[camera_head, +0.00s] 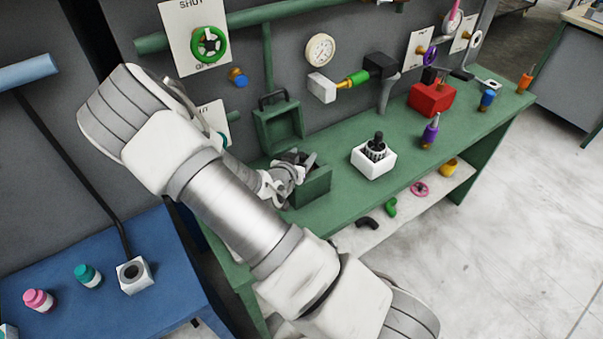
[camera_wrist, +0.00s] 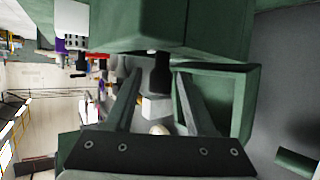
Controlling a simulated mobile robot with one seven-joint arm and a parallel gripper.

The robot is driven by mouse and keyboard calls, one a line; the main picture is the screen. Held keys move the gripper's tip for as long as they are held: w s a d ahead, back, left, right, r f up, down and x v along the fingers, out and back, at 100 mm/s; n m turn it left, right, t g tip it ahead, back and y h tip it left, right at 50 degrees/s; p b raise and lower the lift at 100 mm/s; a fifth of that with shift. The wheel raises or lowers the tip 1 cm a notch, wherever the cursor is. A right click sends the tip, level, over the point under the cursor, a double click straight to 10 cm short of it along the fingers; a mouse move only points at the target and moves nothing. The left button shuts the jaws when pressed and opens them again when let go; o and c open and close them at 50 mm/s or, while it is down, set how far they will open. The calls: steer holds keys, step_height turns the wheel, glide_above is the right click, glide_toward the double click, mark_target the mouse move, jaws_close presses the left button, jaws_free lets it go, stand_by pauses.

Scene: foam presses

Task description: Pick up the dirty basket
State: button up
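A green box (camera_head: 313,188) with its lid (camera_head: 280,122) raised stands on the green bench. My gripper (camera_head: 302,166) is at the box's open top, and in the wrist view my gripper (camera_wrist: 156,74) has its two fingers spread. A dark knob-like piece (camera_wrist: 159,72) at the green box (camera_wrist: 180,22) shows between the fingertips, with gaps to both sides. It may belong to the dirty basket; the basket body is hidden by the box and gripper.
The raised lid and the wall pipes (camera_head: 265,60) are close behind my gripper. A blue table (camera_head: 165,255) is at the left.

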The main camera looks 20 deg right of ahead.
jaws_close()
stand_by(1.2)
